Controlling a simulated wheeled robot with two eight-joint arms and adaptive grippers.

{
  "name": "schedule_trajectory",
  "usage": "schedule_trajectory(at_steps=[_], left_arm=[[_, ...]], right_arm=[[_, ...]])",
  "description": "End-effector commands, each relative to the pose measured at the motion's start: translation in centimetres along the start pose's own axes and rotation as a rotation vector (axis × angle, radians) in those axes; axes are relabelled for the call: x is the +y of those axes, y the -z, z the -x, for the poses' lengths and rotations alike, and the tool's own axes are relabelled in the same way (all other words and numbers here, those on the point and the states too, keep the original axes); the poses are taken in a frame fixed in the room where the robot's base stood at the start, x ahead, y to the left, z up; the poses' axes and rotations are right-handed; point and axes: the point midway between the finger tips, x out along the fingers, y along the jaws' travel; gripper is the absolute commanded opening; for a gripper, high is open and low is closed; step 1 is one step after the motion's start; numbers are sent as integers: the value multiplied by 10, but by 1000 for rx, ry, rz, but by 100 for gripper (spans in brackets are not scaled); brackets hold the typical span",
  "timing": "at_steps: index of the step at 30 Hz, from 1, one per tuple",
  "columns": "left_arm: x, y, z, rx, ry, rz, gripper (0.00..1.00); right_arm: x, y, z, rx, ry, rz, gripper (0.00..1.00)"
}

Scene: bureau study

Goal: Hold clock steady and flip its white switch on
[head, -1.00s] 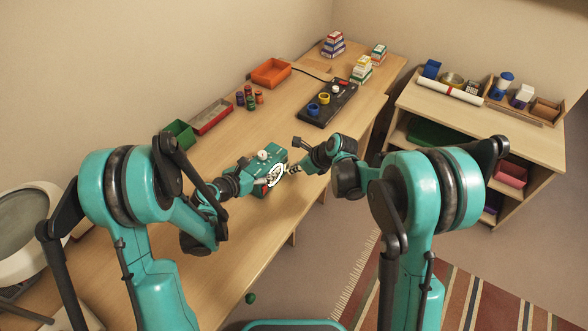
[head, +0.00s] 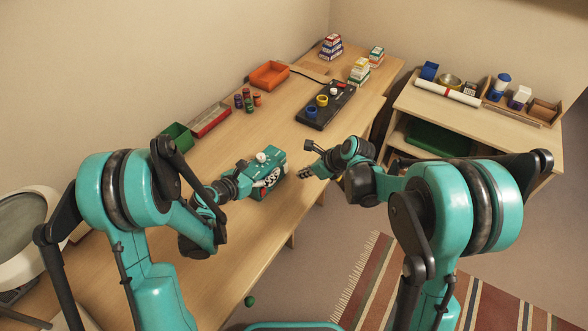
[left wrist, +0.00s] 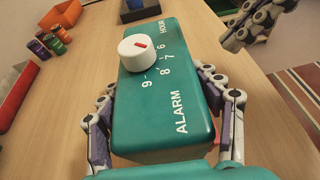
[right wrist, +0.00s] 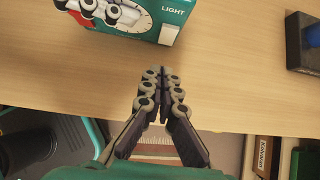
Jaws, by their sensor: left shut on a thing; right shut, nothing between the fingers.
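The clock (head: 272,163) is a teal box standing on the desk, with a white knob (left wrist: 146,51) on top and "ALARM" and "HOUR" lettering. My left gripper (left wrist: 168,112) is shut on the clock, one finger on each side. In the right wrist view, the clock (right wrist: 177,12) shows its dial face, partly covered by a left finger. The white switch (right wrist: 168,34) sits under the word "LIGHT"; I cannot tell its position. My right gripper (right wrist: 158,92) is shut and empty, apart from the clock, at its right in the head view (head: 304,173).
A black board (head: 325,108) with a blue and a yellow ring lies further back. Small colored spools (head: 248,98), an orange tray (head: 270,73), a red tray (head: 211,117) and a green bin (head: 179,136) stand along the wall. The desk around the clock is clear.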

Motion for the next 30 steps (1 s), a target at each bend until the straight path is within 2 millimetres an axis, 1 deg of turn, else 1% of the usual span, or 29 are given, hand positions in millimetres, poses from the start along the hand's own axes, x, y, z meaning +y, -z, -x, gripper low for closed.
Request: schedule_trajectory(at_steps=[1,6,9,12,15,19,26,30], left_arm=[[-1,1,-1,3,4,-2,22],[-1,1,-1,3,4,-2,22],[-1,1,-1,3,4,-2,22],[-1,1,-1,3,3,-2,22],[-1,1,-1,3,3,-2,22],[-1,1,-1,3,3,-2,22],[-1,1,-1,3,3,-2,22],[-1,1,-1,3,3,-2,22]], right_arm=[[0,-2,14,-1,1,-2,0],[0,-1,53,0,1,-2,0],[0,-2,70,0,1,0,0],[0,-2,83,-1,1,-1,0],[0,-2,90,-1,0,0,0],[0,-2,94,0,-1,1,0],[0,-2,93,0,0,1,0],[-3,8,88,1,-3,3,0]])
